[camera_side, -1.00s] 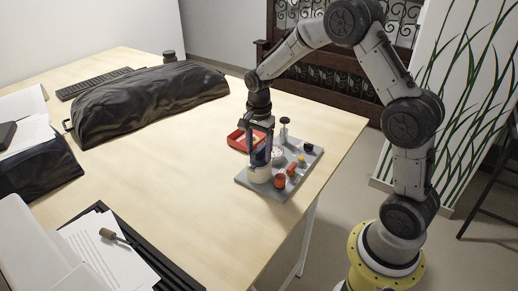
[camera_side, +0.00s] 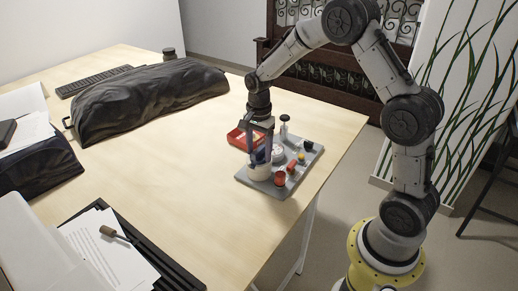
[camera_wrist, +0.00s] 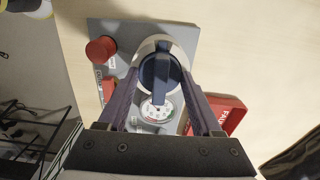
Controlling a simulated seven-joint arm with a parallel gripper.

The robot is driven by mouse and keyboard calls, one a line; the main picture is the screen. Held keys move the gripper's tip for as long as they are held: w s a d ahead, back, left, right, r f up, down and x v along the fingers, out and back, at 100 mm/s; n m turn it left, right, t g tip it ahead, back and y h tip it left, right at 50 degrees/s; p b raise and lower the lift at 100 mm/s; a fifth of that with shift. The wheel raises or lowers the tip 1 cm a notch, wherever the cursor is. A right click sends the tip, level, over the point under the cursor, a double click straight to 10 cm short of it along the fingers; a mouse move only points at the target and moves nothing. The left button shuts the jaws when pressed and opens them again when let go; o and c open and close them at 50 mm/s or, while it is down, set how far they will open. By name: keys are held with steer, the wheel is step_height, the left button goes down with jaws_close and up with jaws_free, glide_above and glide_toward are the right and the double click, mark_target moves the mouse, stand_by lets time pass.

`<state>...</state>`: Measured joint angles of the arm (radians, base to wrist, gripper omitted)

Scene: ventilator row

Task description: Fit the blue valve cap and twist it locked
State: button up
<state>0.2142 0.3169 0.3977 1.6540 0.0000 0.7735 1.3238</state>
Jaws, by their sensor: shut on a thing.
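The blue valve cap (camera_wrist: 158,75) has a raised bar across its top. In the wrist view it lies centred over a round white fitting (camera_wrist: 181,48) on the grey panel (camera_wrist: 125,30). In the side view the cap (camera_side: 257,157) shows just above the white fitting (camera_side: 259,172), at the panel's near left part. My gripper (camera_side: 260,153) points down and is shut on the cap, with one finger on each side. Whether the cap is fully seated or locked cannot be told.
A dial gauge (camera_wrist: 157,112) is close beside the fitting. A red tray (camera_side: 237,139) stands at the panel's left edge.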

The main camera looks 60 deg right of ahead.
stand_by(0.3)
steer(key=m, duration=0.4)
steer(key=shift+m, duration=0.3)
steer(key=m, duration=0.4)
steer(key=shift+m, duration=0.3)
steer(key=o, duration=1.4)
